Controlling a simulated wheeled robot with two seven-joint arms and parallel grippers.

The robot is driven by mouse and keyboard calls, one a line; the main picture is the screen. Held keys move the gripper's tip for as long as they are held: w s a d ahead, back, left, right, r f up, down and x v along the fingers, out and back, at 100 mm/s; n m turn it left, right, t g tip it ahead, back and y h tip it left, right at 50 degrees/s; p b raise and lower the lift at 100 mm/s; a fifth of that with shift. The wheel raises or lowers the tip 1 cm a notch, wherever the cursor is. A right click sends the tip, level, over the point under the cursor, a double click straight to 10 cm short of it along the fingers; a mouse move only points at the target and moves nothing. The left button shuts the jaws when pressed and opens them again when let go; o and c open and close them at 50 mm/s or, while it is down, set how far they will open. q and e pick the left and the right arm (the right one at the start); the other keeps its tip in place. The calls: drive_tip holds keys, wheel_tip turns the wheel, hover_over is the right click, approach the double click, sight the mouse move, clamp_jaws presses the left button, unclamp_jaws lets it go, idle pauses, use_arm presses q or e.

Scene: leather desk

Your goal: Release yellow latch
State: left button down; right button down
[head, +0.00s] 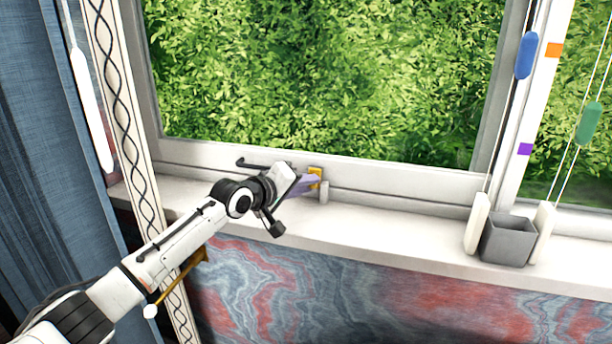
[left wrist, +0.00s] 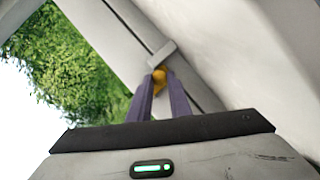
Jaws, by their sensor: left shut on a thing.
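The yellow latch (head: 315,174) sits at the bottom of the window frame, just above the sill. My left gripper (head: 309,183) reaches it from the left, its purple fingers at the latch. In the left wrist view the left gripper (left wrist: 160,88) is shut on the rounded yellow latch (left wrist: 160,76), with a finger on each side of it. A light grey block (left wrist: 162,54) is right beside the latch there. Part of the latch is hidden by the fingers. My right gripper is not in view.
A grey open box (head: 508,240) stands on the white sill (head: 400,230) at the right. Blue (head: 526,56) and green (head: 589,123) cord pulls hang at the right. A blue curtain (head: 45,150) hangs at the left. The middle of the sill is clear.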

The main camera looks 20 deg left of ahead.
use_arm(q)
wheel_tip(320, 180, up, 2)
drive_tip(key=g+p, duration=0.2)
drive_tip(key=p, duration=0.4)
drive_tip(key=shift+s+n+g+p, duration=0.15)
drive_tip(key=shift+n+g+p, duration=0.15)
drive_tip(key=shift+g+p, duration=0.1)
drive_tip(key=shift+r+g, duration=0.1)
drive_tip(key=shift+g, duration=0.2)
drive_tip(key=shift+r+n+g+y, duration=0.25)
drive_tip(key=shift+n+g+y, duration=0.05)
drive_tip(key=shift+g, duration=0.7)
drive_tip(key=c, duration=1.6)
unclamp_jaws()
drive_tip(key=shift+c, duration=0.2)
drive_tip(key=shift+r, duration=0.15)
drive_tip(key=v, duration=1)
drive_tip(key=shift+b, duration=0.3)
